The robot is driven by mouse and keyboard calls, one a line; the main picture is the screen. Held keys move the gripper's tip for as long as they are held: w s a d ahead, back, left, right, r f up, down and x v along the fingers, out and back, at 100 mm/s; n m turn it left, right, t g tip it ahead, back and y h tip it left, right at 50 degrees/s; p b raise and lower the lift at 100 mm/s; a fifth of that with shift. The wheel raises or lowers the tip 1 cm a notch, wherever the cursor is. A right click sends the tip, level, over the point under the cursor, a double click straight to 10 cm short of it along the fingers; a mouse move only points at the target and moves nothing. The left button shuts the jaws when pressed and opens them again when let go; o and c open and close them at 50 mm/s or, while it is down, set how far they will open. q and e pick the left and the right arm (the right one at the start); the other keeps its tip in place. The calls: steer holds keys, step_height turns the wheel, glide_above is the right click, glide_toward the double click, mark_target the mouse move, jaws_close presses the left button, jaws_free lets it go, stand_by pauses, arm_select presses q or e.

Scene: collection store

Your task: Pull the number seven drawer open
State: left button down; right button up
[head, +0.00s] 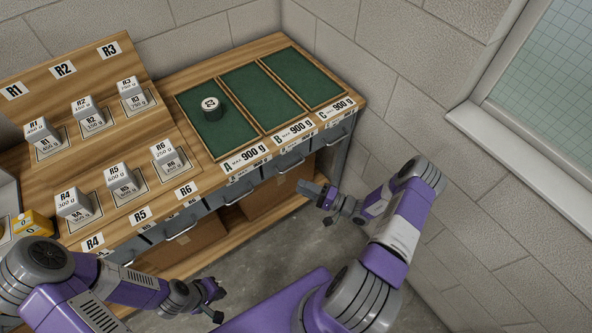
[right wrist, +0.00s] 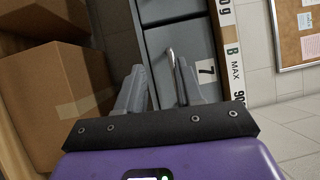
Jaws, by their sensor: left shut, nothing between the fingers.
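The number seven drawer (right wrist: 190,45) is a grey front with a white "7" label and a metal bar handle (right wrist: 171,58) in the right wrist view. It looks closed. It sits beside the "B MAX" strip, which matches the drawer front (head: 287,163) under tray B in the head view. My right gripper (right wrist: 158,72) is open, its fingers pointing at the drawer front. The handle shows near the right-hand finger; I cannot tell whether it touches. In the head view the right gripper (head: 315,195) is in front of the bench. My left gripper (head: 214,301) is shut and empty at lower centre.
Several labelled blocks (head: 120,177) stand at left. Cardboard boxes (right wrist: 55,95) are under the bench. A wall (head: 400,70) is close on the right.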

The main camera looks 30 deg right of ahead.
steer(key=w+r+t+h, duration=0.1)
steer(key=w+r+t, duration=0.1)
steer(key=w, duration=0.5)
steer(key=shift+d+m+h+b, duration=0.25)
steer(key=shift+m+h+b, duration=0.05)
steer(key=shift+h+b, duration=0.1)
jaws_close()
stand_by(1.2)
